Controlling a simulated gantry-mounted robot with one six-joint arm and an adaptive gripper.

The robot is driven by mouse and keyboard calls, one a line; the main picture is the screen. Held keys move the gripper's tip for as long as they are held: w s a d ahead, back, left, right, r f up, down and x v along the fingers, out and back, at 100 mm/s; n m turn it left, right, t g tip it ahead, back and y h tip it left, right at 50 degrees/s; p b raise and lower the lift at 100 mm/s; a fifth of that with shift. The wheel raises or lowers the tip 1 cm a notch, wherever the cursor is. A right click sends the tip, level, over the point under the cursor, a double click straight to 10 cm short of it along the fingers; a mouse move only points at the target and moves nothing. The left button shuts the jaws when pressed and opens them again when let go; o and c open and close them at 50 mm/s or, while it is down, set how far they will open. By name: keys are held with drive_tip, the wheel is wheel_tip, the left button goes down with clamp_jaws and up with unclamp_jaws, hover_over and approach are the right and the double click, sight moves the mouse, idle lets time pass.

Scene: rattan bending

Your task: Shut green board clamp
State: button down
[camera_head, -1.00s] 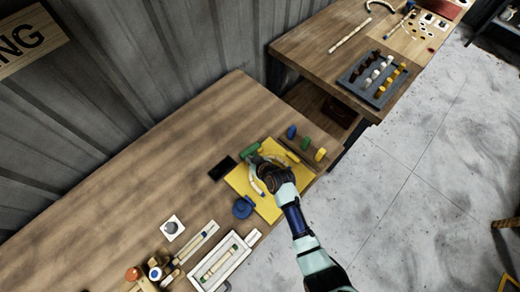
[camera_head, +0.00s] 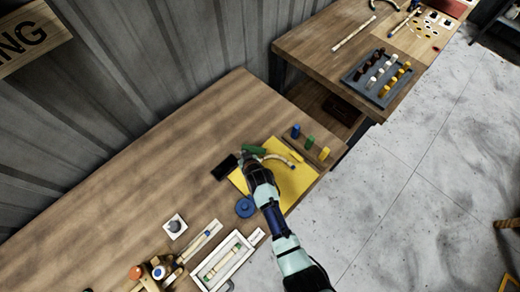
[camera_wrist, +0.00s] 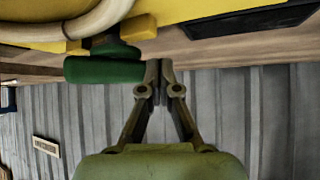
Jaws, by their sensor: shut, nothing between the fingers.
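The green board clamp (camera_head: 254,149) sits at the back-left edge of the yellow board (camera_head: 298,182). In the wrist view the clamp (camera_wrist: 104,70) is a dark green handle lying beside my fingertips. A pale curved rattan piece (camera_head: 280,159) lies on the board; its bend (camera_wrist: 85,28) shows close up in the wrist view. My gripper (camera_wrist: 158,68) is shut and empty, its fingertips at the handle's end, touching it or very near. In the head view my gripper (camera_head: 250,165) hides the board's left part. I cannot tell the clamp's exact angle.
A black pad (camera_head: 225,167) lies left of the board, close to my gripper. A blue round piece (camera_head: 245,207) stands at the near left. Blue (camera_head: 296,131), green (camera_head: 310,141) and yellow (camera_head: 324,153) pegs stand behind the board. The table's left is clear.

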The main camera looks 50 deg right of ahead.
drive_tip(key=shift+w+d+b, duration=0.25)
drive_tip(key=shift+w+b, duration=0.05)
drive_tip(key=shift+w, duration=0.25)
drive_tip(key=shift+w+d+b, duration=0.2)
drive_tip(key=shift+w+b, duration=0.1)
drive_tip(key=shift+w, duration=0.25)
drive_tip(key=shift+w+d, duration=0.1)
drive_tip(key=shift+w, duration=0.05)
drive_tip(key=a, duration=0.2)
drive_tip(key=a+r+p, duration=0.1)
drive_tip(key=a, duration=0.2)
drive_tip(key=shift+w, duration=0.15)
drive_tip(key=a+r, duration=0.5)
drive_tip(key=a, duration=0.1)
drive_tip(key=shift+a+r+p, duration=0.2)
drive_tip(key=shift+r+p, duration=0.15)
drive_tip(key=shift+p, duration=0.05)
drive_tip(key=shift+w, duration=0.1)
